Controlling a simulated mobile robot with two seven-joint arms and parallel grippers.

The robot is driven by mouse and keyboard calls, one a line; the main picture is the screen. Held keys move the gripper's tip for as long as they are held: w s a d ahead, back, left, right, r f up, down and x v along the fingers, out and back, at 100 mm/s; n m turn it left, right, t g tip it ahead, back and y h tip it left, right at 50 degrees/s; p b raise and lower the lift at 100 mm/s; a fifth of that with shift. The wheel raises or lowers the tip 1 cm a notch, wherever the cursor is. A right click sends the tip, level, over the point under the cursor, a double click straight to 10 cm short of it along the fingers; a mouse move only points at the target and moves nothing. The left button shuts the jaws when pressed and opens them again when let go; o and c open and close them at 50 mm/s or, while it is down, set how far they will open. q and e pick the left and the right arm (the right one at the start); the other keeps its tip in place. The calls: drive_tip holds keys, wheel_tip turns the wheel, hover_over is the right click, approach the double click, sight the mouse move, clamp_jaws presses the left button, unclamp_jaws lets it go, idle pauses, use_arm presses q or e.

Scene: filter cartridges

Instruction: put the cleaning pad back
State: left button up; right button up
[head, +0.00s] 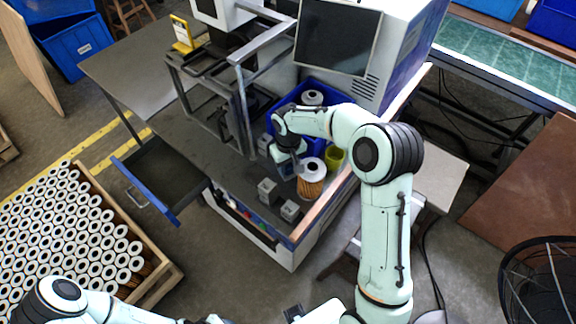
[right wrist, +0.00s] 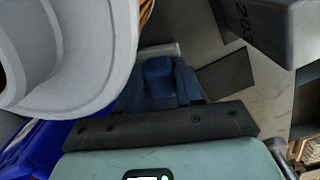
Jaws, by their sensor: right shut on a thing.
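My right gripper (head: 290,160) is low over the right part of the workbench, just left of a filter cartridge (head: 311,178) with a white cap and orange pleats. It is shut on a small blue thing (head: 286,170), which seems to be the cleaning pad; the gripper hides part of it. In the right wrist view the blue thing (right wrist: 160,80) sits between the fingers, with a pale grey strip at its far end. I cannot tell whether it touches the bench. The cartridge's white cap (right wrist: 75,55) is large and close on the left there. My left gripper is not in view.
Grey blocks (head: 268,188) stand near the bench front. A blue bin (head: 335,97) with another cartridge and a yellow cup (head: 335,157) are close to my right arm. An empty drawer (head: 158,190) hangs open at left. A crate of cartridges (head: 165,270) is lower left.

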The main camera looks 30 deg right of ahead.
sight(288, 165)
drive_tip(key=shift+f, duration=0.2)
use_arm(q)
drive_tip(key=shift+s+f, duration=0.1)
use_arm(e)
drive_tip(key=o, duration=1.1)
drive_tip(key=shift+r, duration=0.35)
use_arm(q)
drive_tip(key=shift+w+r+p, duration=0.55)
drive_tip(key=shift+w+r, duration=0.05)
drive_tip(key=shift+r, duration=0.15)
use_arm(e)
wheel_tip(288, 165, up, 12)
drive_tip(key=shift+f, duration=0.15)
